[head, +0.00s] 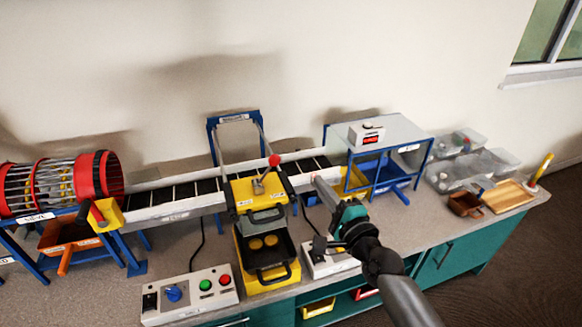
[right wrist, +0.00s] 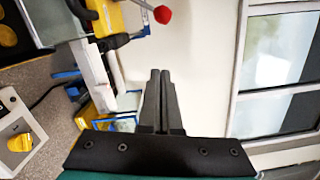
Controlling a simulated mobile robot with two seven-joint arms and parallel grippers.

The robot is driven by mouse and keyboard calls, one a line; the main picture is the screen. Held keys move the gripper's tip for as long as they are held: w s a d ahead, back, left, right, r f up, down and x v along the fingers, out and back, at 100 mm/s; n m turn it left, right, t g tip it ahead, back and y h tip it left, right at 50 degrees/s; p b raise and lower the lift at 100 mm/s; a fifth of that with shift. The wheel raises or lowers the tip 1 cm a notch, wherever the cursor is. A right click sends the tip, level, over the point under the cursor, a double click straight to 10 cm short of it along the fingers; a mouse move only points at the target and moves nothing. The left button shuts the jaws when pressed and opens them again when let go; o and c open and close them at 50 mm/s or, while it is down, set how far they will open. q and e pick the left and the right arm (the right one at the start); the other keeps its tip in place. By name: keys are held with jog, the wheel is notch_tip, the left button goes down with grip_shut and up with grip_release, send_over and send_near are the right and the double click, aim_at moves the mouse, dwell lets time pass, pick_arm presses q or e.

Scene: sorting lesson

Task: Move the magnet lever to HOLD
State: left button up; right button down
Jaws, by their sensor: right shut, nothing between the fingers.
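The magnet lever (head: 265,176) is a thin metal rod with a red ball knob, standing on top of the yellow unit (head: 243,188) over the conveyor. Its red knob also shows at the top of the right wrist view (right wrist: 162,14). Its position label is too small to read. My right gripper (head: 335,217) is right of the lever, apart from it and nearer to me. In the right wrist view its dark fingers (right wrist: 160,98) are shut together with nothing between them. My left gripper is not in view.
A control box with buttons (head: 190,296) is at front left. A blue frame (head: 420,157) stands right, with clear bins (head: 465,170) beyond. A red-ringed drum (head: 112,178) is far left.

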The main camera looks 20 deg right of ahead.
send_over(291, 189)
jog(key=d, duration=0.4)
pick_arm(q)
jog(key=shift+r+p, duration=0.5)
jog(key=shift+p, duration=0.05)
pick_arm(e)
jog(key=shift+a+r, duration=0.3)
jog(key=shift+a, duration=0.7)
jog(key=shift+a+r, duration=0.25)
jog(key=shift+a, duration=0.75)
jog(key=shift+w, duration=0.1)
